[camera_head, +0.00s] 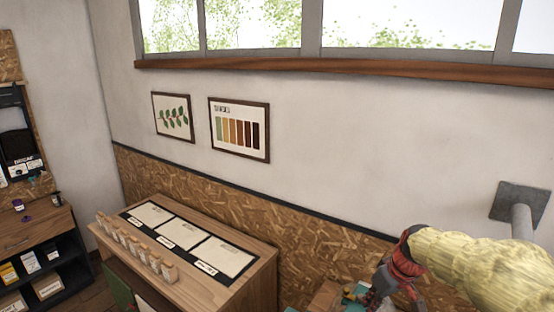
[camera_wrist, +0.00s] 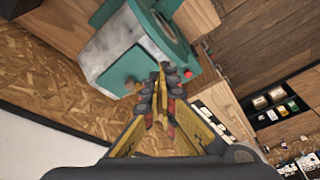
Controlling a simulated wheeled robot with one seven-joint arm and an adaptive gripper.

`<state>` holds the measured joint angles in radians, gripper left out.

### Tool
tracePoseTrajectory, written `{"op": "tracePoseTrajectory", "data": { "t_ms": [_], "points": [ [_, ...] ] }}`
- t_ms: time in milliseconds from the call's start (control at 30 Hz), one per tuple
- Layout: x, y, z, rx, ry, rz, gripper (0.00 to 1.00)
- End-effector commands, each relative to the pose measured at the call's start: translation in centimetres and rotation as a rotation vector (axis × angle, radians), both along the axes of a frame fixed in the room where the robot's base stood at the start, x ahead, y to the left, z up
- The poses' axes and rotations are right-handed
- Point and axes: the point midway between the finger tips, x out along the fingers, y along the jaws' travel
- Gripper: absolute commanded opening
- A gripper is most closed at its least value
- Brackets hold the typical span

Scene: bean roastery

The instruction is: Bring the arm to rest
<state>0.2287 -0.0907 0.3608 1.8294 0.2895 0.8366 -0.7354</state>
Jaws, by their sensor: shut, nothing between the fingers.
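My gripper (camera_wrist: 163,80) is shut and empty in the wrist view, its two dark-tipped fingers with yellow sides meeting near the middle. Beyond the fingers is a teal and white machine (camera_wrist: 120,62); I cannot tell how far the fingers are from it. In the head view my arm, in a yellow sleeve, reaches in from the right. The gripper end shows low at the right (camera_head: 385,285), small and partly cut off by the bottom edge.
A wooden counter (camera_head: 262,268) with a black mat, pale sheets and a row of small jars (camera_head: 135,247) stands at lower left. A shelf unit (camera_head: 40,235) is at far left. Two framed pictures (camera_head: 239,130) hang on the wall below the window ledge (camera_head: 330,68).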

Motion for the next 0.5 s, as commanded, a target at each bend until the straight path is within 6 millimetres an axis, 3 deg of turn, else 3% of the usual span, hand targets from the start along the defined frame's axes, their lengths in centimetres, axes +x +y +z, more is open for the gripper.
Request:
{"op": "tracePoseTrajectory", "data": {
  "t_ms": [167, 500],
  "points": [
    [-2.8, 0.0, -1.2, 0.014, 0.068, -0.119, 0.00],
    [-10.6, 1.3, -3.8, -0.002, 0.113, -0.335, 0.00]
  ]
}}
